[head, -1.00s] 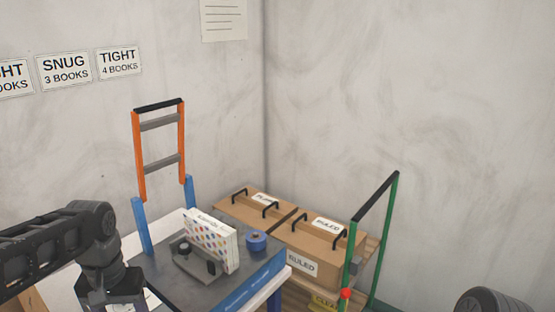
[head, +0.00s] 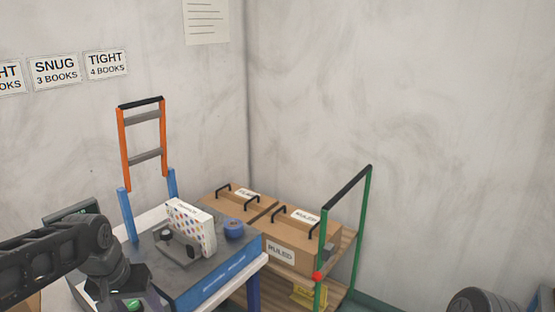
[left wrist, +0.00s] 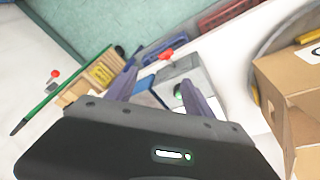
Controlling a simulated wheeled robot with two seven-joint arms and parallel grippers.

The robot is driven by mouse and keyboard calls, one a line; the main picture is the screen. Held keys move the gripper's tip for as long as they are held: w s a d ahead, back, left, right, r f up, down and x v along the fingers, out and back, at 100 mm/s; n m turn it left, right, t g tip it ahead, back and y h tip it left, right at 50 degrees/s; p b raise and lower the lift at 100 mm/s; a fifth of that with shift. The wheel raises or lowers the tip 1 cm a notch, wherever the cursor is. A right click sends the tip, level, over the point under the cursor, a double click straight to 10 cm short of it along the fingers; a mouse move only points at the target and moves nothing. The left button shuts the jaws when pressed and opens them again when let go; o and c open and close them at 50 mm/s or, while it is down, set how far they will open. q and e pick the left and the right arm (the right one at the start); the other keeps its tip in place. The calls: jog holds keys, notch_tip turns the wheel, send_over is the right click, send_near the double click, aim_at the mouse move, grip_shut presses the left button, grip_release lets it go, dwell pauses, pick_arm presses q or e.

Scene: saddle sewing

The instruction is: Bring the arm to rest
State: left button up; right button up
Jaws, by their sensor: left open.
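My left arm comes in from the left in the head view and bends down at the lower left. Its gripper (head: 135,301) is partly cut off by the bottom edge. In the left wrist view, the left gripper (left wrist: 158,92) has its two purple-grey fingers spread apart, with nothing seen held between them. A white box with coloured dots (head: 191,227) stands upright on the grey-topped sewing station (head: 205,272), beside the gripper. My right gripper is not in view.
A blue round piece (head: 234,229) sits on the station. An orange and blue ladder-like frame (head: 143,155) rises behind it. Cardboard boxes (head: 287,248) and a green rail (head: 323,262) stand to the right. A brown box (left wrist: 290,90) is right of the gripper in the wrist view.

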pick_arm(q)
jog(key=w+d+f+t+h, duration=0.1)
jog(key=d+f, duration=0.6)
jog(key=f, duration=0.3)
jog(key=w+d+f+t+h, duration=0.1)
jog(key=d+f, duration=0.6)
jog(key=f, duration=0.4)
jog(key=s+d+f+g, duration=0.2)
jog(key=s+d+f, duration=0.2)
jog(key=s+f, duration=0.4)
jog(key=s+d+f+g+h, duration=0.1)
jog(key=s+d+f, duration=0.4)
jog(key=s, duration=1)
notch_tip(320, 180, down, 4)
jog(key=shift+r+g+h, duration=0.1)
jog(key=shift+g+h, duration=0.2)
jog(key=shift+g, duration=0.4)
jog(key=shift+w, duration=0.1)
